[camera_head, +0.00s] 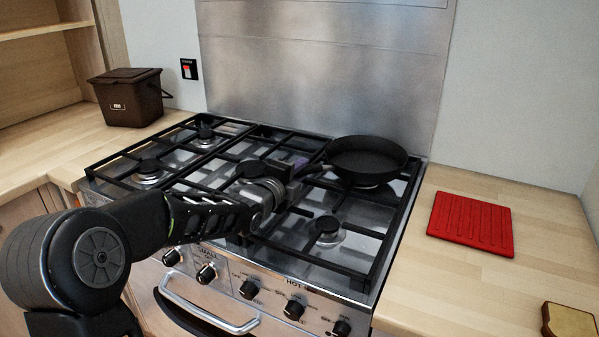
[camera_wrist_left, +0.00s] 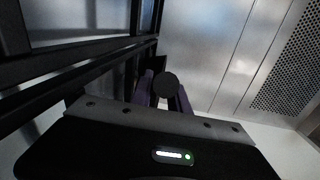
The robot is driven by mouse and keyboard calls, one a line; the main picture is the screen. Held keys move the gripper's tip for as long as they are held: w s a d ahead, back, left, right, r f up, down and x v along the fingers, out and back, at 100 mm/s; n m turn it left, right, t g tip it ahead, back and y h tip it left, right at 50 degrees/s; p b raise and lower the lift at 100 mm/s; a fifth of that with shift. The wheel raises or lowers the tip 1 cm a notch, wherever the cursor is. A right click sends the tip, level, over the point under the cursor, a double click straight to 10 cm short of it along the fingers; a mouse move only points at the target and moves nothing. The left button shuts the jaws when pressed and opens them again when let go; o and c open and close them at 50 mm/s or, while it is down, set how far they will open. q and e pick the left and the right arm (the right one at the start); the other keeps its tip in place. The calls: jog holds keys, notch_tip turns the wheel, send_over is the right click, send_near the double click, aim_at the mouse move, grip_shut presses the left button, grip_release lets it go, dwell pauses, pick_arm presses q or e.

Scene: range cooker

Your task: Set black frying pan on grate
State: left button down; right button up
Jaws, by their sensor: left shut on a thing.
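The black frying pan (camera_head: 368,157) is at the back right of the range cooker, over the back right burner of the black grate (camera_head: 349,229). It looks level, and I cannot tell whether its base touches the grate. Its handle points left and toward the front, to my left gripper (camera_head: 302,170). The left gripper is shut on the handle. In the left wrist view, the purple fingers (camera_wrist_left: 163,92) close around the dark round handle end (camera_wrist_left: 166,86), and the pan body is hidden there. My right gripper is not in view.
A red trivet (camera_head: 470,221) lies on the right worktop, with a slice of bread (camera_head: 569,319) near the front. A brown bin (camera_head: 130,97) stands on the left worktop. The steel splashback (camera_head: 322,70) rises close behind the pan. The front right burner (camera_head: 327,229) is clear.

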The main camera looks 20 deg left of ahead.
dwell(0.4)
pick_arm(q)
jog(key=c, duration=1.2)
grip_release()
jog(key=shift+f, duration=0.2)
jog(key=shift+s+a+r+b, duration=0.1)
jog(key=shift+s+r+b, duration=0.15)
jog(key=shift+s, duration=1.05)
jog(key=shift+s+a+r+b, duration=0.1)
jog(key=shift+s+r, duration=0.1)
jog(key=shift+s, duration=1.1)
jog(key=shift+s+r+b, duration=0.2)
jog(key=shift+s+r, duration=0.05)
jog(key=shift+s, duration=1.05)
